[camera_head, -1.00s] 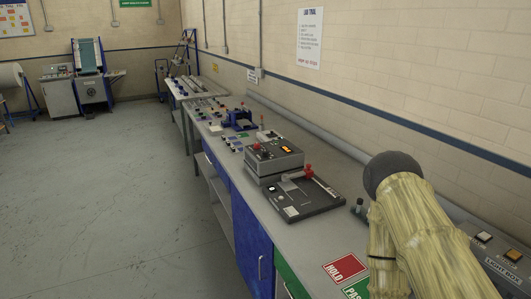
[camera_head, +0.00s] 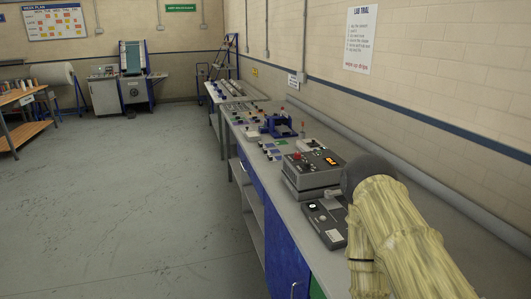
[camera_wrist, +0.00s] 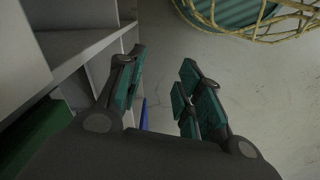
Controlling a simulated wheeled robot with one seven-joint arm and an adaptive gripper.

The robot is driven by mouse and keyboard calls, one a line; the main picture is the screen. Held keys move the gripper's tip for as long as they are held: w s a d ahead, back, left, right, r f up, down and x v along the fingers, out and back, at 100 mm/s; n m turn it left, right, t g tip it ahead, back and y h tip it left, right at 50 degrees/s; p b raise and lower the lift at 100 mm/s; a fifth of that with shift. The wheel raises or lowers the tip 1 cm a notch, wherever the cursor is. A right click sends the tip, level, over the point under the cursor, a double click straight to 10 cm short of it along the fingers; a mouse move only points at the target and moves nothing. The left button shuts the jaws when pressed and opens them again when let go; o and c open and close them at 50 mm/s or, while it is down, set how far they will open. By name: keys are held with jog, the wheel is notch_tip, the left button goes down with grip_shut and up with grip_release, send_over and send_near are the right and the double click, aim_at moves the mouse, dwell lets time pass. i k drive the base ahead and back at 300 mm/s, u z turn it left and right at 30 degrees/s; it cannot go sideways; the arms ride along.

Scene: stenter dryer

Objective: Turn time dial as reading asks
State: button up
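The dryer unit (camera_head: 316,174) is a grey box on the long bench, with a lit orange display and a red knob on its top panel. The display reading is too small to make out. A lower dark grey panel (camera_head: 327,219) with a white label and round controls sits in front of it, partly hidden by my arm. I cannot tell which control is the time dial. My gripper (camera_wrist: 163,82) is open and empty in the wrist view, over floor beside shelving, away from the dryer. It is not visible in the head view.
The grey bench (camera_head: 265,174) runs along the right wall with blue cabinets (camera_head: 286,245) below. A blue fixture (camera_head: 279,126) stands behind the dryer. A woven basket (camera_wrist: 262,33) shows in the wrist view. The floor (camera_head: 130,200) to the left is clear.

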aim_at(306, 164)
jog(key=u, duration=0.35)
jog(key=i, duration=1.3)
jog(key=z, duration=0.05)
